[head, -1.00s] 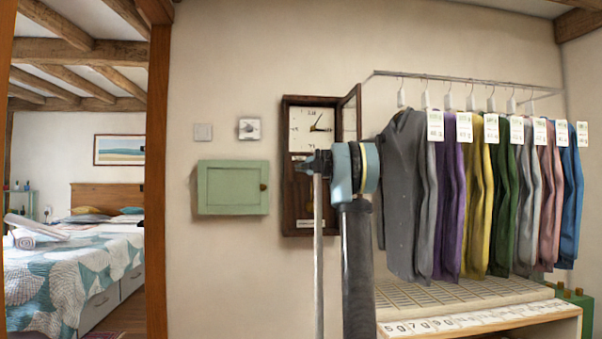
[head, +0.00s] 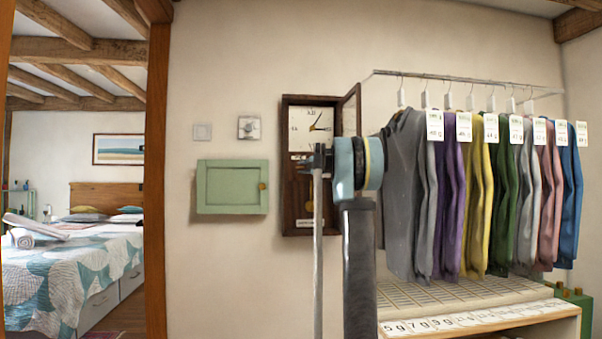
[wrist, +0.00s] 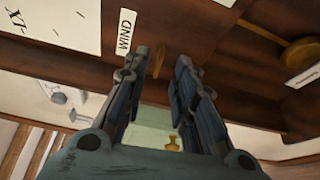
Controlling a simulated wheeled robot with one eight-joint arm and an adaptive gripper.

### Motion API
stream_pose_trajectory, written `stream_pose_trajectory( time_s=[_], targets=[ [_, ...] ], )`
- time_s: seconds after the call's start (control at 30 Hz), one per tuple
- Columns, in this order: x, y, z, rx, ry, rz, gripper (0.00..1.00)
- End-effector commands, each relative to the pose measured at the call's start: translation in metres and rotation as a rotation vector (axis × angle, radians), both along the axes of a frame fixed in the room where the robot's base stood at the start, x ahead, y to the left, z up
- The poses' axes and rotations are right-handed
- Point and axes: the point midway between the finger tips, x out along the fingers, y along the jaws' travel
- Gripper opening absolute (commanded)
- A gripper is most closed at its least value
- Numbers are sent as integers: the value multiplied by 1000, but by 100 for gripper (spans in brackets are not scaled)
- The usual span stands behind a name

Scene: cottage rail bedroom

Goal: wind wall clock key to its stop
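The wall clock (head: 291,196) hangs on the wall in a dark wooden case, its glazed door (head: 349,115) swung open to the right. Its white dial (head: 308,128) shows above my gripper. In the wrist view a white label reading WIND (wrist: 124,31) sits on the case beside a thin brass key (wrist: 158,62). My gripper (wrist: 163,56) is open, its two dark fingers apart, with the key seen between the fingertips. I cannot tell whether either finger touches it. In the head view my gripper (head: 318,160) is in front of the case, and the key is hidden.
The brass pendulum bob (wrist: 301,54) is right of the fingers in the wrist view. A green wall cabinet (head: 231,187) hangs left of the clock, below a switch plate (head: 249,128). Clothes on a rail (head: 460,77) are close to my arm's right.

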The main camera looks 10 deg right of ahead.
Motion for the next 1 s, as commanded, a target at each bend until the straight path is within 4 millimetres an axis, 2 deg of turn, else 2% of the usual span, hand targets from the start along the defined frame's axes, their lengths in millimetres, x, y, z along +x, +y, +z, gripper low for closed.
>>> stream_pose_trajectory(
  time_s=[0.3, 0.5, 1.0],
  targets=[
    [-50, -22, 1, 0, 1, -3, 25],
    [-69, -30, 2, 0, 1, -1, 25],
    [-75, -32, 2, 0, 1, -1, 25]
  ],
)
